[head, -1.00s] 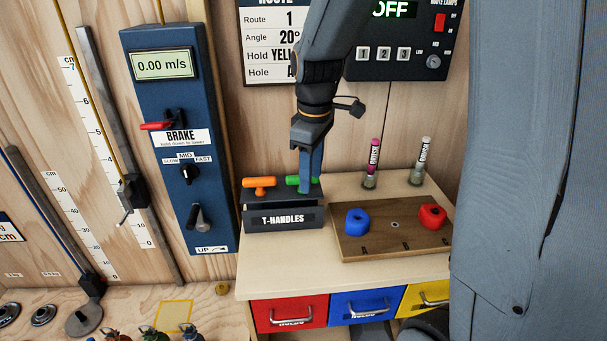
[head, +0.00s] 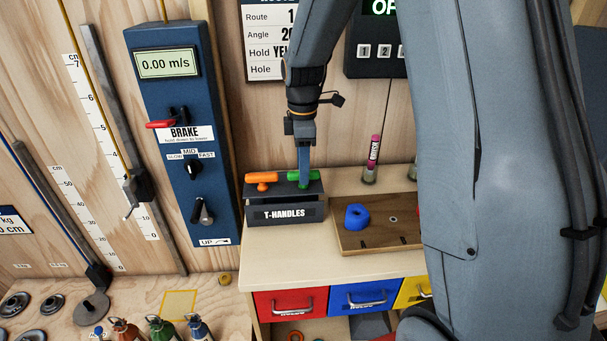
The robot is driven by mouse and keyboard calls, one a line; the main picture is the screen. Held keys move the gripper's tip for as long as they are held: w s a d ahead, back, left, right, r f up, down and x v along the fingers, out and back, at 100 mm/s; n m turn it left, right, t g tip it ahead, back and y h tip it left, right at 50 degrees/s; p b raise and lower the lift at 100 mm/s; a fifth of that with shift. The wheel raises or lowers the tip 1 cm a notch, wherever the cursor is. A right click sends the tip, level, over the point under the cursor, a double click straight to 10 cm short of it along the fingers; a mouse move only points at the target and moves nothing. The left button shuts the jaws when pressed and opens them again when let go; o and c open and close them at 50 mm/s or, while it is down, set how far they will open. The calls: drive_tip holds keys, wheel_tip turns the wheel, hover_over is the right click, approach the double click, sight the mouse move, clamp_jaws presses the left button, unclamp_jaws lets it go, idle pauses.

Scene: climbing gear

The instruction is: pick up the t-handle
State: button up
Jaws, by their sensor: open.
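Two T-handles stand in the dark holder labelled T-HANDLES (head: 284,214) on the wooden bench. The orange T-handle (head: 261,177) is at its left and the green T-handle (head: 312,175) at its right. My gripper (head: 304,183) points down at the green T-handle, its fingers at the height of the handle's bar and overlapping it in the picture. The fingers are seen edge-on, so the gap between them is hidden. The gripper is open and the green handle still sits in the holder.
A wooden board (head: 377,238) with a blue hold (head: 357,217) lies right of the holder. A pink brush (head: 373,158) stands behind it. The blue brake panel (head: 183,130) rises at the left. My arm covers the right side.

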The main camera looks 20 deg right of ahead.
drive_tip(key=shift+f, duration=0.95)
clamp_jaws()
wheel_tip(320, 180, up, 18)
drive_tip(key=b, duration=0.4)
drive_tip(key=shift+b, duration=0.35)
drive_tip(key=c, duration=0.7)
unclamp_jaws()
clamp_jaws()
